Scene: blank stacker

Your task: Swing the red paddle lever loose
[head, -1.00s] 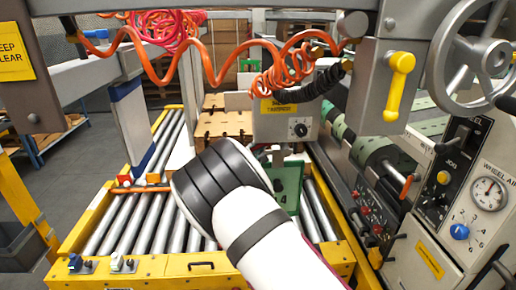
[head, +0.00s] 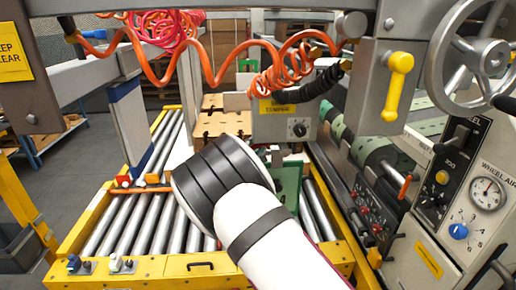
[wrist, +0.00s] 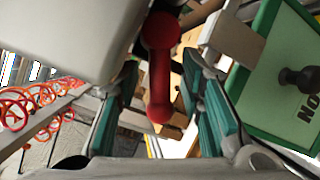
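The red paddle lever (wrist: 159,85) shows in the wrist view, with a round knob-like top and a narrower stem ending in a rounded tip. It hangs beside a large pale housing (wrist: 70,35). My gripper (wrist: 160,62) is open, with one teal-padded finger on the left and one on the right of the lever in the picture. Gaps show on both sides, so the pads do not appear to touch it. I cannot tell how deep the lever sits between them. In the head view my arm hides the lever and most of the gripper.
A green-framed sign (wrist: 285,75) with a dark knob is close on the right in the wrist view. Orange coiled hoses (head: 225,70) hang overhead. A grey control box (head: 285,122) stands behind my arm, above the roller conveyor (head: 150,225). A gauge panel (head: 470,190) is at right.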

